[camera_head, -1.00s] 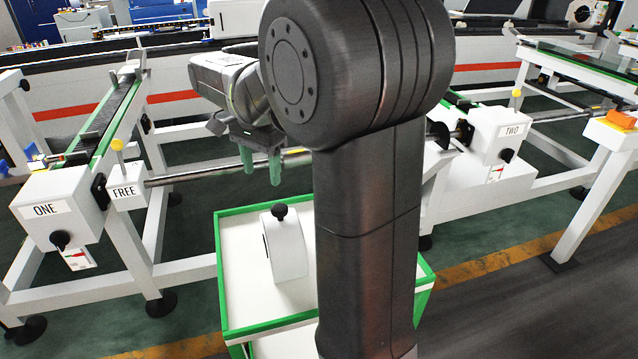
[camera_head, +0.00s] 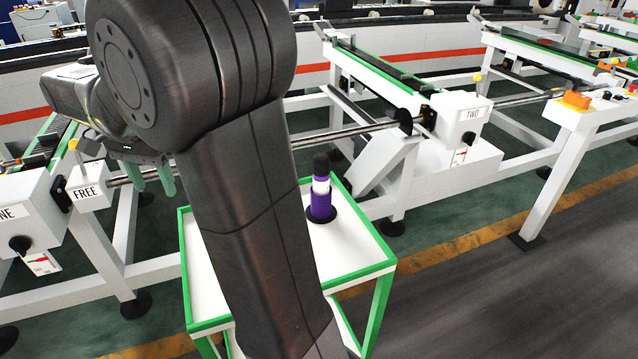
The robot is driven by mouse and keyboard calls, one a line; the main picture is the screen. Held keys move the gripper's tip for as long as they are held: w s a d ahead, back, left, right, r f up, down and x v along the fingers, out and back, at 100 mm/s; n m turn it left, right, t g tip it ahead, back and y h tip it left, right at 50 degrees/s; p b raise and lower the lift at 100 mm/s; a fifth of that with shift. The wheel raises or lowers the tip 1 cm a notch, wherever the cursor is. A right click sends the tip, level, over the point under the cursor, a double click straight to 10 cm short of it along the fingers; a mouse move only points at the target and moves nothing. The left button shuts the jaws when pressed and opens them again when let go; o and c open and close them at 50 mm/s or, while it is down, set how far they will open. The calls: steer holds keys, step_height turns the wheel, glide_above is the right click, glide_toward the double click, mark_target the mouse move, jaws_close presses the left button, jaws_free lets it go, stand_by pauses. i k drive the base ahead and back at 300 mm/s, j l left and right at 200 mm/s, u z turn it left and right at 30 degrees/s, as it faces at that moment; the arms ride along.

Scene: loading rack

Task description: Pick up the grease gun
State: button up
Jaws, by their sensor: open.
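An upright purple cylinder with a white band and a black top (camera_head: 321,199), which looks like the grease gun, stands on a black round base on the white-topped, green-edged cart (camera_head: 360,262). It is just right of my arm, clear of it in the picture. My gripper (camera_head: 153,182) has green fingers pointing down, apart and empty. It is at the left, in front of the rail near the FREE block, well left of the purple cylinder and above the cart's height. My arm hides the middle of the cart top.
A steel bar (camera_head: 350,131) runs behind the cart between the FREE block (camera_head: 88,187) and the TWO box (camera_head: 463,118). White rack frames stand behind and at both sides. Open grey floor (camera_head: 470,290) lies at the right front.

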mark_target(321, 161)
steer(key=i+l+z, duration=0.1)
steer(key=l+z, duration=0.15)
steer(key=z, duration=0.25)
steer(key=i+l+z, duration=0.15)
steer(key=z, duration=0.35)
steer(key=l, duration=0.1)
